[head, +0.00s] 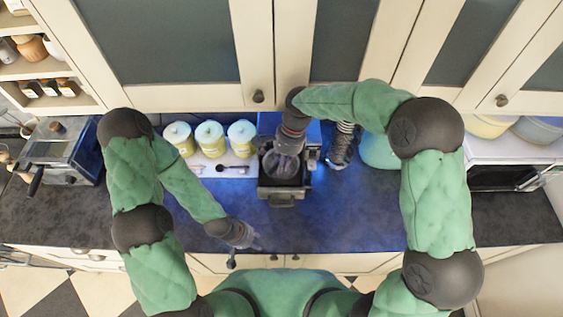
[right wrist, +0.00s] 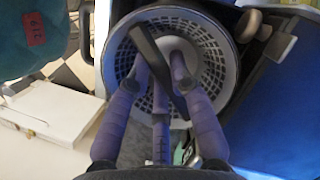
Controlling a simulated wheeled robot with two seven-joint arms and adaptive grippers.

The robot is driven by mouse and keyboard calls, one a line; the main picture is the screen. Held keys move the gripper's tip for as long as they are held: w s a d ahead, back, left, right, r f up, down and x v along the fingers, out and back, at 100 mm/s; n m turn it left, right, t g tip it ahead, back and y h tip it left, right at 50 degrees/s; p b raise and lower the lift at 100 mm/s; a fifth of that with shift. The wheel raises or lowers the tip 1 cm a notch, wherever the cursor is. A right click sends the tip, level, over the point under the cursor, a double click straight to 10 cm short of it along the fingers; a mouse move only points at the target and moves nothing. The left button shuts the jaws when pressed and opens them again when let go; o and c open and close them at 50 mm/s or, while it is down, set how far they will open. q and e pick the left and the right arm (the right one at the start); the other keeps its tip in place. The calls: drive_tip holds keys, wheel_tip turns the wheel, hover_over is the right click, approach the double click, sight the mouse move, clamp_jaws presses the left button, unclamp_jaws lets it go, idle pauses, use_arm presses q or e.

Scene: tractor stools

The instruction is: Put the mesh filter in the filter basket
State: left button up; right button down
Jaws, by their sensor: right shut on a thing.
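The mesh filter (right wrist: 206,52) is a pale round basket with a perforated wall and a dark bar across it. My right gripper (right wrist: 160,68) is shut on its bar in the right wrist view. In the head view, the right gripper (head: 288,150) reaches down over the dark filter basket (head: 283,198), which has a handle at its front. The mesh filter (head: 277,168) shows there as a grey round shape within the dark frame. Whether it rests on the bottom is hidden. My left gripper (head: 243,236) is low over the counter's front edge, empty; its fingers are too small to read.
Several yellow canisters with pale lids (head: 209,136) stand left of the filter basket on a white tray (head: 236,160). A dark ribbed object (head: 342,147) and a teal rounded thing (head: 379,151) stand to the right. A metal appliance (head: 61,150) is far left. The front counter (head: 335,225) is clear.

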use_arm(q)
drive_tip(key=shift+f+b, duration=0.9)
drive_tip(key=shift+f, duration=0.1)
use_arm(e)
drive_tip(key=shift+f, duration=1.65)
drive_tip(key=c, duration=1)
unclamp_jaws()
drive_tip(key=shift+c, duration=0.2)
use_arm(q)
drive_tip(key=shift+r, duration=0.1)
use_arm(e)
drive_tip(key=shift+r, duration=0.1)
use_arm(q)
drive_tip(key=shift+r+p, duration=2.65)
drive_tip(key=shift+p, duration=0.1)
use_arm(e)
drive_tip(key=shift+r, duration=3.9)
